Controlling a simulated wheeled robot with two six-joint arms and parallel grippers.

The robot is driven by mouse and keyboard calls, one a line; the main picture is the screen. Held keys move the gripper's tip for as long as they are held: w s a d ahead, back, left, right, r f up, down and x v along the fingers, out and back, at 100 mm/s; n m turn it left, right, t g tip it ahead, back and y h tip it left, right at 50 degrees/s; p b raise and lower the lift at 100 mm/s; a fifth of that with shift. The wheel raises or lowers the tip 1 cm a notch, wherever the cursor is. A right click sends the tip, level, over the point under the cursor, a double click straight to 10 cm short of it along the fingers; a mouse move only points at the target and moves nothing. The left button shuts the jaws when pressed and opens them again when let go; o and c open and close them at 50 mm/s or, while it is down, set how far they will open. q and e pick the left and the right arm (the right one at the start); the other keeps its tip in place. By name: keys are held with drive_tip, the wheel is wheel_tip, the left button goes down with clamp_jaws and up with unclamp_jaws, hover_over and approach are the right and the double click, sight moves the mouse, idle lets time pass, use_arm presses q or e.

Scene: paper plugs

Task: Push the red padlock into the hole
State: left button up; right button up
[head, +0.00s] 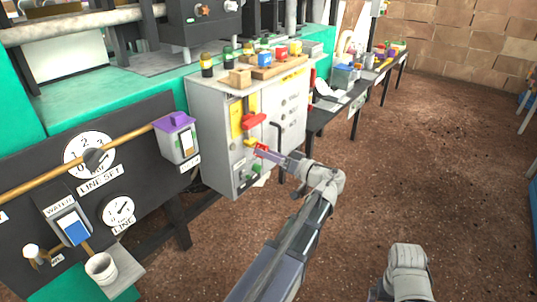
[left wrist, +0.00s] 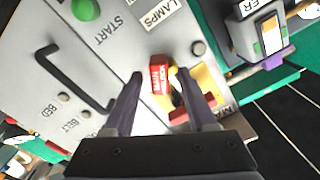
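The red padlock (head: 261,150), a small block with white lettering, is at the front of the grey cabinet (head: 222,140), below a red handle (head: 254,120). In the left wrist view the padlock (left wrist: 159,75) appears between the fingertips, with a visible gap on its left side. My left gripper (head: 268,154) is open at the cabinet front; its fingers (left wrist: 156,78) point at the panel. Whether either finger touches the padlock is unclear. I cannot make out the hole. My right gripper is out of view; only part of that arm shows.
In the left wrist view, the red handle (left wrist: 192,113) on its yellow plate and a black pull handle (left wrist: 72,75) are close to the fingers. A purple-topped box (head: 176,138) hangs left of the cabinet. A dark side table (head: 345,105) stands behind. The floor at right is clear.

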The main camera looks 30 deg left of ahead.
use_arm(q)
drive_tip(key=shift+s+d, duration=0.15)
drive_tip(key=shift+d, duration=1.8)
drive_tip(key=shift+s+d, duration=0.15)
drive_tip(key=shift+d, duration=1.8)
drive_tip(key=s+d+f+m+h+p, duration=0.2)
drive_tip(key=s+d+m+h+p, duration=0.35)
drive_tip(key=d, duration=0.35)
drive_tip(key=s+d+f+m+g+h+p, duration=0.1)
drive_tip(key=s+d+m+h+p, duration=0.45)
drive_tip(key=d, duration=0.35)
drive_tip(key=s+d+f+m+h+p, duration=0.2)
drive_tip(key=s+d+m+h+p, duration=0.3)
drive_tip(key=d, duration=0.4)
drive_tip(key=shift+n+h, duration=0.4)
drive_tip(key=shift+n, duration=0.1)
wheel_tip(320, 180, up, 37)
drive_tip(key=p, duration=3.8)
drive_tip(key=shift+s+a, duration=0.1)
